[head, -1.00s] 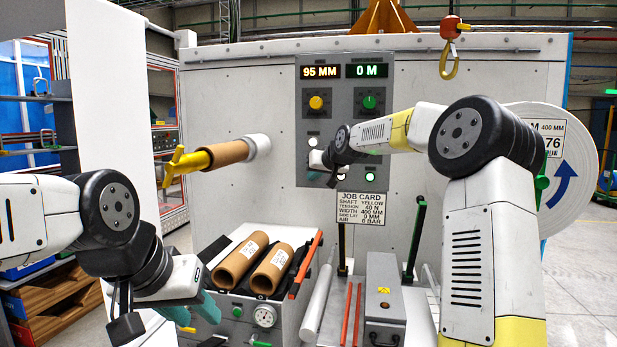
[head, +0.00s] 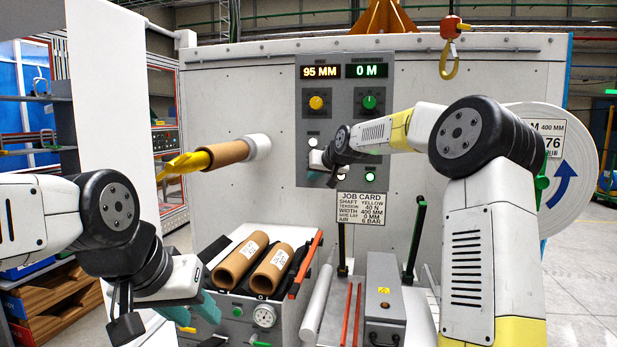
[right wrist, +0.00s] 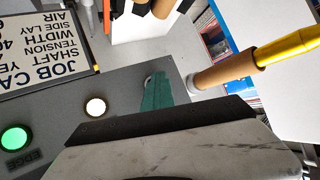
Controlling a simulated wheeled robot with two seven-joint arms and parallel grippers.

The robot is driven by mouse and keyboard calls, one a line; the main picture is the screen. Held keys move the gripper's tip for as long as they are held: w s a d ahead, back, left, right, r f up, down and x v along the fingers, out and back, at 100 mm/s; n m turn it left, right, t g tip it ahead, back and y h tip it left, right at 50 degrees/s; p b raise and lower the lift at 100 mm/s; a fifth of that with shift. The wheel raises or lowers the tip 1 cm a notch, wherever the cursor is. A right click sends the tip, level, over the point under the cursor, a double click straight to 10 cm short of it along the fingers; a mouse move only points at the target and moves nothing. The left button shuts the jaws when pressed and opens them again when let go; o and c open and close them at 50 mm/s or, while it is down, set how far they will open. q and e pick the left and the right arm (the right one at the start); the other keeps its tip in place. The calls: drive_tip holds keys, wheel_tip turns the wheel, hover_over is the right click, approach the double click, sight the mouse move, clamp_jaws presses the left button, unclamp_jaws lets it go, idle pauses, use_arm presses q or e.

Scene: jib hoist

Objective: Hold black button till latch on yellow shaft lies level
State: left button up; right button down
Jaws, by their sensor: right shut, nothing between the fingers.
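The yellow shaft (head: 200,158) sticks out left from the white machine wall, with a brown core on it; it also shows in the right wrist view (right wrist: 290,45). The yellow latch (head: 176,164) at its free end now lies nearly along the shaft in the head view. My right gripper (head: 331,178) is at the lower left of the grey control panel; its green fingers (right wrist: 157,92) are shut and empty, tips at the panel. The black button is not visible; the fingers may cover it. My left gripper (head: 198,312) hangs low at the left, its jaw opening unclear.
The panel (head: 340,110) has displays reading 95 MM and 0 M, two knobs and lit buttons. A job card (head: 362,208) hangs below it. Brown cores (head: 240,262) lie on a cart near my left gripper. A hook (head: 449,62) hangs at the upper right.

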idle(0.8)
drive_tip(key=shift+s+a, duration=0.2)
drive_tip(key=shift+s, duration=0.6)
drive_tip(key=shift+s, duration=0.1)
drive_tip(key=shift+s+a, duration=0.25)
drive_tip(key=shift+s, duration=0.5)
drive_tip(key=shift+s+a, duration=0.2)
drive_tip(key=shift+s, duration=0.6)
drive_tip(key=shift+s+a, duration=0.25)
drive_tip(key=shift+s, duration=0.5)
drive_tip(key=shift+s, duration=0.1)
drive_tip(key=s+d+f+g, duration=0.1)
drive_tip(key=s+f, duration=0.3)
drive_tip(key=s, duration=0.9)
drive_tip(key=s+d+f+g+h, duration=0.1)
drive_tip(key=s+d+f, duration=0.3)
drive_tip(key=s, duration=1)
drive_tip(key=s+d+f+m+g+h, duration=0.1)
drive_tip(key=s+d+f+g, duration=0.2)
drive_tip(key=s, duration=1.1)
drive_tip(key=shift+s+f, duration=0.25)
drive_tip(key=shift+f, duration=0.25)
